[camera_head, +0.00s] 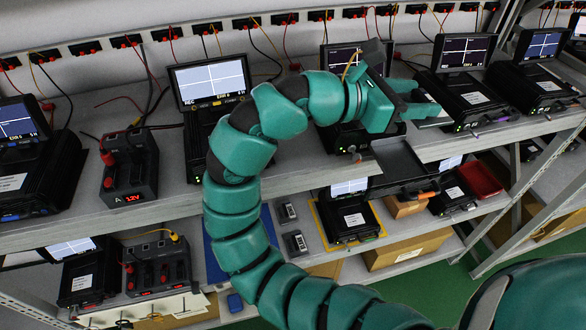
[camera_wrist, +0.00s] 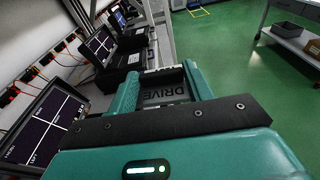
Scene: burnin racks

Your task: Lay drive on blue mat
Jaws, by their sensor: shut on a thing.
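My gripper (camera_head: 418,98) is over the upper shelf, at the right of centre in the head view. In the wrist view its two teal fingers (camera_wrist: 163,88) are closed on the sides of a dark drive (camera_wrist: 163,93) marked "DRIVE". The drive is clear of the blue mat. The blue mat (camera_head: 268,222) lies on the lower shelf, left of centre in the head view. My arm crosses in front of it and hides much of it.
Two small grey drives (camera_head: 295,242) lie right of the mat on the lower shelf. A test unit with a screen (camera_head: 348,217) stands further right. An open grey tray (camera_head: 402,162) sticks out below my gripper. A red bin (camera_head: 480,178) is at right. Screens and cables line the upper shelf.

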